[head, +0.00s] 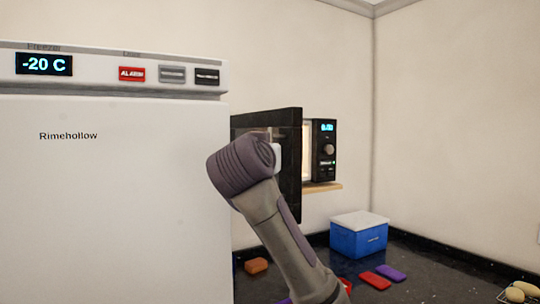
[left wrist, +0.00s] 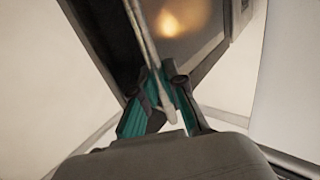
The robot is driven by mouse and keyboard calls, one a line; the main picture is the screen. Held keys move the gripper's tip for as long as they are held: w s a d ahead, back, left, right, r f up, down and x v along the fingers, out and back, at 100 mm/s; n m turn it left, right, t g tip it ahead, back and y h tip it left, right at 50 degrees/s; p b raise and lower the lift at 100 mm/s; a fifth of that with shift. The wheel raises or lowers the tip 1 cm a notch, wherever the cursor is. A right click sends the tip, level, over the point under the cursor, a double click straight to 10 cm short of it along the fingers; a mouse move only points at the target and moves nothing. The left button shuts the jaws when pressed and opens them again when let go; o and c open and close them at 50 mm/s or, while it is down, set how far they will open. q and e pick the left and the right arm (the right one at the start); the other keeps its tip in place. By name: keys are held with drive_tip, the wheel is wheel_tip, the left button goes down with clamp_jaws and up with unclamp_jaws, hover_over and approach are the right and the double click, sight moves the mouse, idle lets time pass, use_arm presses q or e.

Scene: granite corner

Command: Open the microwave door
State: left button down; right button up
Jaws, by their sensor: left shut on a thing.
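The microwave (head: 325,165) sits on a wooden shelf, with a dark control panel and a lit blue display. Its dark door (head: 290,190) stands swung out from the body, and a lit strip of the inside shows between door and panel. My left gripper (left wrist: 164,88) is shut on the door's pale bar handle (left wrist: 148,42), which runs between its teal-lined fingers in the left wrist view. In the head view my own arm hides the fingers and part of the door. My right gripper is not in view.
A white freezer (head: 110,200) fills the left, close beside the microwave door. Below, the dark counter (head: 425,275) holds a blue box with a white lid (head: 359,235), a red item (head: 375,280), a purple item (head: 391,272) and an orange-brown block (head: 256,266).

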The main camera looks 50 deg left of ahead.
use_arm(q)
drive_tip(key=c, duration=1.2)
unclamp_jaws()
drive_tip(key=shift+a, duration=0.1)
drive_tip(key=v, duration=1.2)
drive_tip(key=shift+w, duration=0.15)
